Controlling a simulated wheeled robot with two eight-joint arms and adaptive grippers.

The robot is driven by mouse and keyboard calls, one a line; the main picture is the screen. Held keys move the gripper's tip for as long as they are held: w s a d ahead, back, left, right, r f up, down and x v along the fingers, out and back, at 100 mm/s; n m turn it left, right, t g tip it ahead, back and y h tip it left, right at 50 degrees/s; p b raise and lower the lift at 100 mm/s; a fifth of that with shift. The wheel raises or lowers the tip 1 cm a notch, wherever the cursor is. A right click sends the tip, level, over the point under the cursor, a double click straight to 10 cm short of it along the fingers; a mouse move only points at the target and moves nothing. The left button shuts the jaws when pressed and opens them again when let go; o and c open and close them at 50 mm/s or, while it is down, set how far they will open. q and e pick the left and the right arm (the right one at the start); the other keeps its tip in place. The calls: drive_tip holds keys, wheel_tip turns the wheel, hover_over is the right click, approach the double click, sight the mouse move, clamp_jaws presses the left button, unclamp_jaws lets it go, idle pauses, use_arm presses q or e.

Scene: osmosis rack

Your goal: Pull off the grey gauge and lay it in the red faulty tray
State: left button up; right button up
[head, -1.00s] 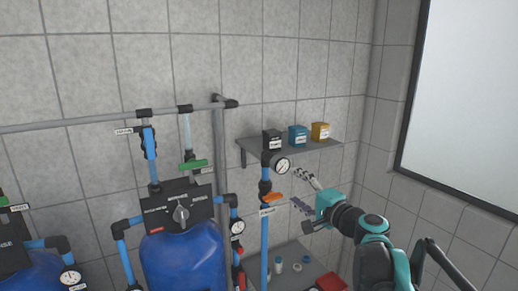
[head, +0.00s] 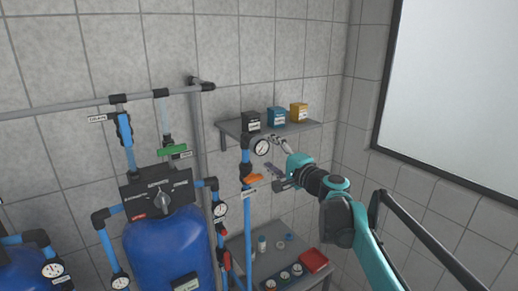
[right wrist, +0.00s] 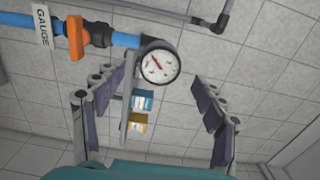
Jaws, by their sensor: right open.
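The gauge (head: 262,148) has a white face and a dark grey rim. It sits at the top of a blue upright pipe, above an orange valve handle (head: 252,180). My right gripper (head: 274,156) is open, just right of the gauge. In the right wrist view the gauge (right wrist: 159,66) lies between the spread fingers, near their tips; I see no finger closed on it. The red tray (head: 314,260) is on the low bench at lower right. My left gripper is not in view.
A wall shelf (head: 300,131) with black, blue and yellow boxes is close behind the gauge and gripper. Small round parts and bottles stand on the bench (head: 262,262) left of the tray. A blue tank (head: 168,245) and other gauges are at left.

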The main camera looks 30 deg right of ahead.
sight(263, 148)
drive_tip(key=shift+w+a, duration=0.2)
drive_tip(key=shift+w, duration=2.15)
drive_tip(key=c, duration=1.6)
drive_tip(key=shift+s, duration=0.1)
drive_tip(key=shift+s, duration=0.1)
drive_tip(key=shift+s+d, duration=0.15)
drive_tip(key=shift+s, duration=1.3)
drive_tip(key=shift+s+d, duration=0.1)
drive_tip(key=shift+s, duration=1.3)
